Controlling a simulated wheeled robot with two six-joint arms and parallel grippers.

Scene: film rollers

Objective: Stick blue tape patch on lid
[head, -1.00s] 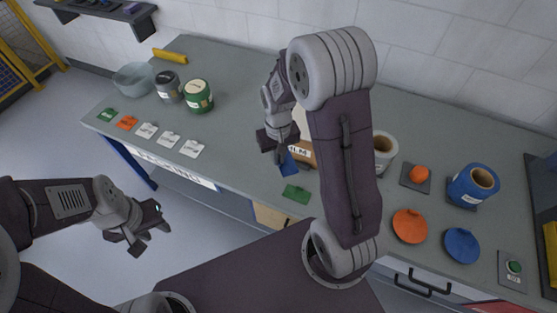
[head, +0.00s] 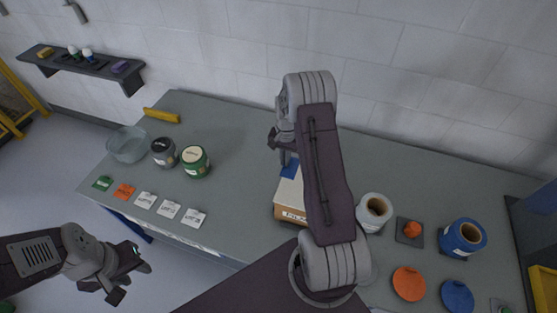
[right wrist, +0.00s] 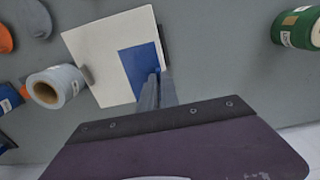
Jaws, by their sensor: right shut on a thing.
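My right gripper (right wrist: 158,90) is shut on a blue tape patch (right wrist: 138,68), gripping its near edge. The patch overlaps the pale, cream-white lid (right wrist: 95,45) in the right wrist view. I cannot tell whether it touches the lid. In the head view the patch (head: 291,168) shows at the back of the lid (head: 288,192), which tops a cardboard box (head: 290,216) with a white label. My right arm hides the box's right side and most of the right gripper. My left gripper (head: 128,275) is open and empty, in front of the bench at left.
A white roll (head: 374,211) stands right of the box, then an orange knob (head: 412,229) and a blue roll (head: 463,237). Orange (head: 409,283) and blue discs (head: 457,296) lie in front. Two cans, a clear bowl (head: 127,144) and several labelled cards occupy the left bench.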

